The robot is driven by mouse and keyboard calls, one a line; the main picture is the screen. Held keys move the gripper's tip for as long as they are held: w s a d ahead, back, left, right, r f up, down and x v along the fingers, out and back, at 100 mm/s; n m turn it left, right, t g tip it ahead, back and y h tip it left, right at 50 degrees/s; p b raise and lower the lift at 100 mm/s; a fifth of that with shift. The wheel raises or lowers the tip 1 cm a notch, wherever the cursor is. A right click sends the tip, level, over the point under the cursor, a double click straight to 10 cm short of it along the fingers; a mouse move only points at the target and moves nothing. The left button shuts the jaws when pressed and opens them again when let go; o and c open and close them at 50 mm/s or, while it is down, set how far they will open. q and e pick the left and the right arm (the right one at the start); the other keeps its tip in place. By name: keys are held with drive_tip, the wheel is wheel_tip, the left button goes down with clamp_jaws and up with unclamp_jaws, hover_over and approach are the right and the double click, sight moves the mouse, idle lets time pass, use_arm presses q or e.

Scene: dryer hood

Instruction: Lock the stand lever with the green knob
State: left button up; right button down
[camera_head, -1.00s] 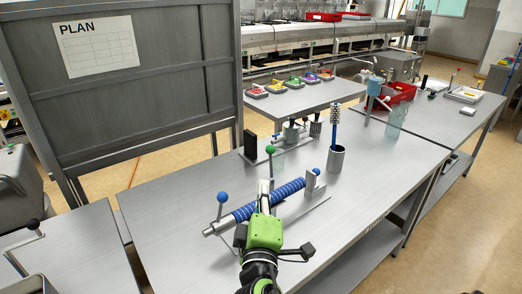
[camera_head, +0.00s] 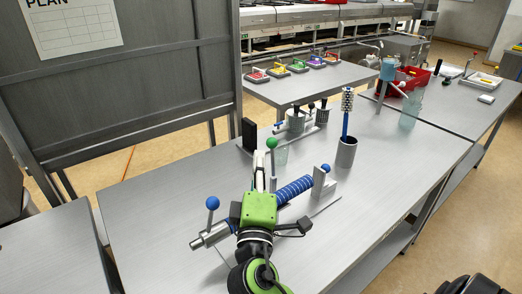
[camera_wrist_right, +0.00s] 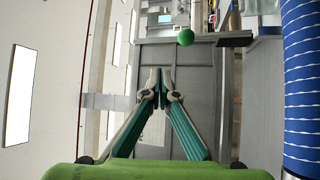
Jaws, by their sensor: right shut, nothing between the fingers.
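The green knob (camera_head: 272,143) stands on a thin upright lever at the stand's back, just beyond my right gripper. My right gripper (camera_head: 259,158) is shut and empty, its tips just left of and below the knob in the head view. In the right wrist view the shut fingertips (camera_wrist_right: 160,73) point upward, with the green knob (camera_wrist_right: 186,37) ahead and slightly right, apart from them. The stand holds a blue-ribbed roller (camera_head: 295,188), which also fills the right edge of the wrist view (camera_wrist_right: 303,80). My green gripper body hides part of the roller. My left gripper is not in view.
Blue-knobbed levers stand at the roller's left (camera_head: 212,203) and right (camera_head: 325,168) ends. A black block (camera_head: 249,134) stands behind left of the knob. A grey cup with a brush (camera_head: 346,155) stands to the right. The table's left front is clear.

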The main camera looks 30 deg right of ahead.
sight(272, 156)
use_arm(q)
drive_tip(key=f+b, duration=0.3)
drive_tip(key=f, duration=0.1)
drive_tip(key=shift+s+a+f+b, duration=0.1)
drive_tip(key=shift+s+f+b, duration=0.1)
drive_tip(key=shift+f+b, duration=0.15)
use_arm(e)
drive_tip(key=f, duration=0.4)
drive_tip(key=shift+w+d+f, duration=0.15)
drive_tip(key=shift+w+f, duration=0.05)
drive_tip(key=shift+f, duration=0.15)
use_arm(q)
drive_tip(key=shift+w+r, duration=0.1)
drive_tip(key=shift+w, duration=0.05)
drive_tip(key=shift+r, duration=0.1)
use_arm(e)
drive_tip(key=shift+w+r, duration=0.1)
use_arm(q)
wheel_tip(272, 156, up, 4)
drive_tip(key=p, duration=0.4)
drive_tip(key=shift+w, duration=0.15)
use_arm(e)
drive_tip(key=x, duration=1)
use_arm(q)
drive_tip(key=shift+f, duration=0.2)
